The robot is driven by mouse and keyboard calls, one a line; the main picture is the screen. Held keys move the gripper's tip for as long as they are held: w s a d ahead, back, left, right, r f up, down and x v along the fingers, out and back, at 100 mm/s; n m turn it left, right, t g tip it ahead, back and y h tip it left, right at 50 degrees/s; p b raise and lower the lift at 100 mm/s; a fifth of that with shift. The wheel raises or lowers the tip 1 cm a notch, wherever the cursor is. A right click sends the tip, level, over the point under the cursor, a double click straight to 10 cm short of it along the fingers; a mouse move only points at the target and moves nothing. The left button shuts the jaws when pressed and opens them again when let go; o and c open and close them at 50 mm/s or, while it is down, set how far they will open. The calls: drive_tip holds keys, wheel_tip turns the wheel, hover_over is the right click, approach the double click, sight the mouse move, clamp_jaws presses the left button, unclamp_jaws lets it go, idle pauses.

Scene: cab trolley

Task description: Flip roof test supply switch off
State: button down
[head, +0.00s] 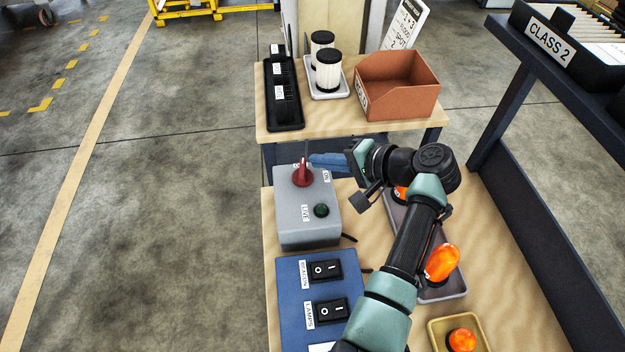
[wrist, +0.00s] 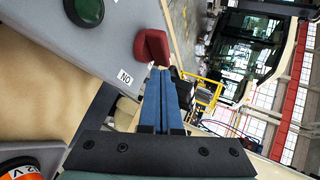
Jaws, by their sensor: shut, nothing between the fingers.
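A grey switch box (head: 295,228) stands on the wooden trolley top, with a red rotary switch (head: 303,177) at its far end. The red handle also shows in the wrist view (wrist: 152,46). An ON label (wrist: 125,77) sits beside the switch. A dark green lamp (head: 321,210) with a LIVE label is nearer on the box. My gripper (head: 312,159) has its blue fingers closed together, with the tips right beside the red handle. In the wrist view the fingertips (wrist: 159,70) lie just below the handle; I cannot tell whether they touch it.
A blue panel (head: 290,290) with rocker switches for beacon and lamps lies nearer. Orange beacons (head: 441,262) sit in a tray under my arm. Beyond the box are a black tray (head: 283,95), white-and-black cylinders (head: 328,72) and a brown bin (head: 400,85). Open floor lies left.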

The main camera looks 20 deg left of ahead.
drive_tip(key=shift+s+a+r+p, duration=0.1)
drive_tip(key=shift+p, duration=0.2)
drive_tip(key=shift+s+a+p, duration=0.4)
drive_tip(key=shift+s+p, duration=0.05)
drive_tip(key=shift+p, duration=0.15)
